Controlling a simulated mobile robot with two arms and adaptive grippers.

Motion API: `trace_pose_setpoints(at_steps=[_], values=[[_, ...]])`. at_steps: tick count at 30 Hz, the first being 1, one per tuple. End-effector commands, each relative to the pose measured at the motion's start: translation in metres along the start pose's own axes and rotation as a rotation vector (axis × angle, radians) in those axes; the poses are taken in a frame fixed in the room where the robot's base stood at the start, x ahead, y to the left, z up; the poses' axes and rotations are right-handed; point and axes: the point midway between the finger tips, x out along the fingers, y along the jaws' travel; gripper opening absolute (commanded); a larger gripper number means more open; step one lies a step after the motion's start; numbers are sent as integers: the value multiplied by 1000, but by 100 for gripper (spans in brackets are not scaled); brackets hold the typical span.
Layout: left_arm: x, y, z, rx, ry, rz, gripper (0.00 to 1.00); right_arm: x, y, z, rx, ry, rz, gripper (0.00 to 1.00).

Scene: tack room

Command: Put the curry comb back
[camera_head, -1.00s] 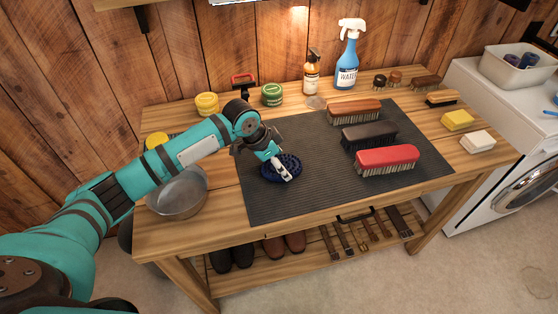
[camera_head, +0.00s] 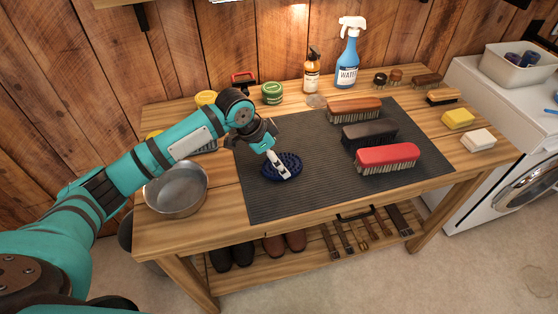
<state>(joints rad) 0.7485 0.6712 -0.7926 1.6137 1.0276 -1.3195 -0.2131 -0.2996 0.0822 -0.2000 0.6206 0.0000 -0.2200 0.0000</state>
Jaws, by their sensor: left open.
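The dark blue oval curry comb (camera_head: 295,161) lies on the left part of the dark ribbed mat (camera_head: 300,203). A pale strip crosses the comb's middle; I cannot tell whether it is a strap or part of my gripper. My left gripper (camera_head: 275,159) is open and points down at the comb from its upper left. Its tips overlap the comb in the picture, and I cannot tell whether they touch it. My right gripper is not in view.
A red brush (camera_head: 387,157), a dark brush (camera_head: 369,134) and a brown brush (camera_head: 354,110) lie on the mat's right side. A metal bowl (camera_head: 176,190) stands at the left. Bottles (camera_head: 347,62) stand at the back. The mat's front is clear.

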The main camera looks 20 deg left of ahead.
Motion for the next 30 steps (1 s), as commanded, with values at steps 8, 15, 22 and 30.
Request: trace_pose_setpoints(at_steps=[8, 15, 22, 30], values=[[-61, -1, 0, 1, 2, -4, 97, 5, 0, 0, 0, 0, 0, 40], [-89, -1, 0, -1, 1, -1, 97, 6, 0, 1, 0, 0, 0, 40], [-93, 0, 0, -1, 0, 0, 97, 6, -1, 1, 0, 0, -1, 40], [-93, 0, 0, 0, 0, 0, 97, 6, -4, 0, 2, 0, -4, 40]])
